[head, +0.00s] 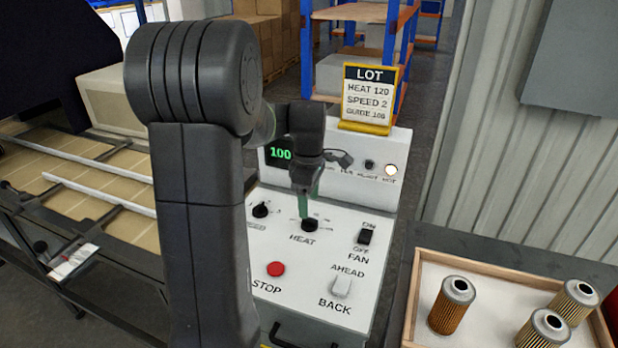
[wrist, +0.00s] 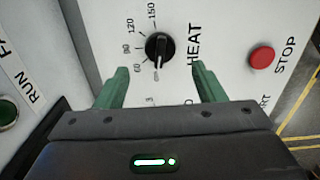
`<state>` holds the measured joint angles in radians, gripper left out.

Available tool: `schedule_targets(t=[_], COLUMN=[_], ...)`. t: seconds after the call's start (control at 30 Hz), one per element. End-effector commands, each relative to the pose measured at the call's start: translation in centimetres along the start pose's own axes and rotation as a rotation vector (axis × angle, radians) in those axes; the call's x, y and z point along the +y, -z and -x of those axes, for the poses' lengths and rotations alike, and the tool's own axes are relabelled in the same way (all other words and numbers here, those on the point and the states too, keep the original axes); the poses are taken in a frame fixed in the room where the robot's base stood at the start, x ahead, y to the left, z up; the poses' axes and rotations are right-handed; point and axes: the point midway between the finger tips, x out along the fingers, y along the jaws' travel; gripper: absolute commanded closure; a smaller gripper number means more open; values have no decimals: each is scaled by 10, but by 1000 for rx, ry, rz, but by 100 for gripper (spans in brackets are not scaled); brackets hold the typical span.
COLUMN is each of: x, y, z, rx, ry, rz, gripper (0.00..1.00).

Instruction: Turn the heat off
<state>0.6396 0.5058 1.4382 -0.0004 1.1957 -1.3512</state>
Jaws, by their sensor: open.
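The black HEAT knob (head: 310,225) sits on the white control panel (head: 325,265). In the wrist view the HEAT knob (wrist: 159,46) has a pale pointer mark towards the bottom of the picture, with scale marks 60, 90, 120 and 150 beside it. My gripper (head: 306,203) is over the knob, fingers pointing down at it. In the wrist view my gripper (wrist: 162,78) is open, its green fingers apart with the knob centred beyond the gap. Nothing is held. Whether a finger touches the knob is unclear.
A green display (head: 280,154) reads 100, and the HOT lamp (head: 390,169) is lit. Nearby are a SPEED knob (head: 261,209), FAN switch (head: 364,237), red STOP button (head: 275,269) and AHEAD/BACK switch (head: 341,287). A LOT sign (head: 369,97) reads HEAT 120. Cartridges stand in a tray (head: 415,290).

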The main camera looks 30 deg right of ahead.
Motion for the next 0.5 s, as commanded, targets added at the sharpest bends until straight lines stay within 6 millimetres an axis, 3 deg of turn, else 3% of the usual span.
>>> schedule_targets(t=[0.23, 0.5], x=[1, 0], y=[0, 0], z=[54, 78], rx=[1, 0], ry=[-4, 0], rz=[1, 1], gripper=[37, 37])
